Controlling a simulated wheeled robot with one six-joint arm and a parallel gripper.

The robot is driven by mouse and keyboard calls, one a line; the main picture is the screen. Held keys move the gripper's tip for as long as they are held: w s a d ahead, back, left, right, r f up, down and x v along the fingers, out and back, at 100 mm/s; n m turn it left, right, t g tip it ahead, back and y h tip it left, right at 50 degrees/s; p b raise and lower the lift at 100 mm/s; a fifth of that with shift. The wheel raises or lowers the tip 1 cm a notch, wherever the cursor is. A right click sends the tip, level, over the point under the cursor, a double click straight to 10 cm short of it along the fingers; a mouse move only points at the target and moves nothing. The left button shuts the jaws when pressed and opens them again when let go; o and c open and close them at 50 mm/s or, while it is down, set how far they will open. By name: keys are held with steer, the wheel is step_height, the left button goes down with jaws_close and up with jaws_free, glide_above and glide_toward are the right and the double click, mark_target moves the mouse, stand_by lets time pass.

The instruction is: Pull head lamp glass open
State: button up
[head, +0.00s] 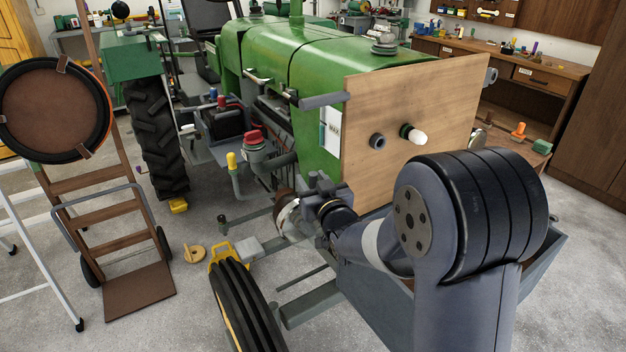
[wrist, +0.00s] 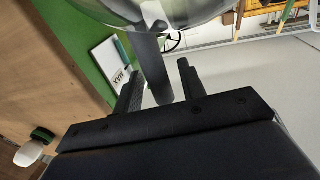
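The head lamp (wrist: 165,12) shows as a shiny rounded body with clear glass at the top of the wrist view. In the head view, a pale round part that looks like the lamp (head: 288,218) is partly hidden by my gripper (head: 312,205). The fingers point toward the lamp's lower side in the wrist view. I cannot tell whether a fingertip touches the glass or its rim.
A wooden board (head: 450,100) on the green tractor (head: 300,45) carries a white bulb (head: 418,137) and a dark socket. A black front tyre (head: 245,305) stands below left. A ladder and hand truck (head: 110,205) stand left.

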steer(key=shift+c, duration=0.5)
jaws_close()
